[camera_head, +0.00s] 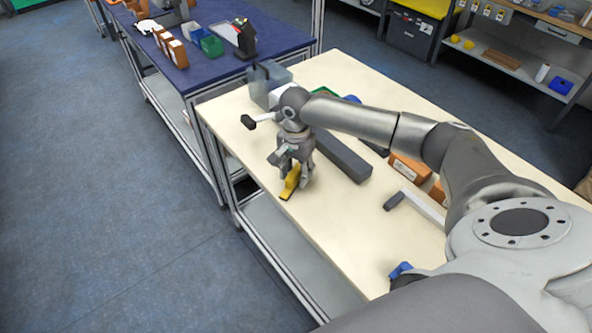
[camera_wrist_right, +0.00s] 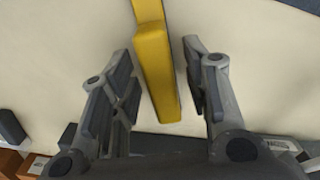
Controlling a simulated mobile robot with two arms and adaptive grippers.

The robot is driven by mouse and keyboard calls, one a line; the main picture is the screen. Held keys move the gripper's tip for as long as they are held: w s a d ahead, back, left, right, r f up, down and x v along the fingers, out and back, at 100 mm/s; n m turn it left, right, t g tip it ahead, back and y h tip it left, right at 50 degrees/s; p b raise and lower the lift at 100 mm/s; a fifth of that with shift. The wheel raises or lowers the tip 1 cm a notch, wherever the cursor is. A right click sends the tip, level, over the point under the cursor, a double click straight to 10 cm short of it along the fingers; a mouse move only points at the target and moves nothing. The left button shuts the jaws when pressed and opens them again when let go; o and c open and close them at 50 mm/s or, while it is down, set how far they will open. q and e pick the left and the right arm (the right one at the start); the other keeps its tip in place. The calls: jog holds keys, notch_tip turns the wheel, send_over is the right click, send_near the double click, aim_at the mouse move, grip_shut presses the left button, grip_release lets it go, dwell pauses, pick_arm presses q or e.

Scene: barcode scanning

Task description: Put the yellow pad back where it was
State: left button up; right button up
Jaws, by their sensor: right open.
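The yellow pad (camera_head: 291,182) is a narrow block on the cream table (camera_head: 335,265), close to its left edge in the head view. In the right wrist view the yellow pad (camera_wrist_right: 156,68) lies between the two fingers and extends past the top of the picture. My right gripper (camera_head: 293,165) is directly over the pad. In the wrist view my right gripper (camera_wrist_right: 158,75) is open, with a gap on each side of the pad. My left gripper is not in view.
A long dark grey block (camera_head: 342,155) lies right of the gripper. Brown boxes (camera_head: 408,168) and a grey-handled tool (camera_head: 394,201) lie farther right. A grey bin (camera_head: 268,82) stands at the far end. The near left part of the table is clear.

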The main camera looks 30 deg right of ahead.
aim_at(296, 170)
jog(key=shift+r, duration=0.45)
notch_tip(296, 170, up, 11)
jog(key=b, duration=0.2)
jog(key=shift+r, duration=0.2)
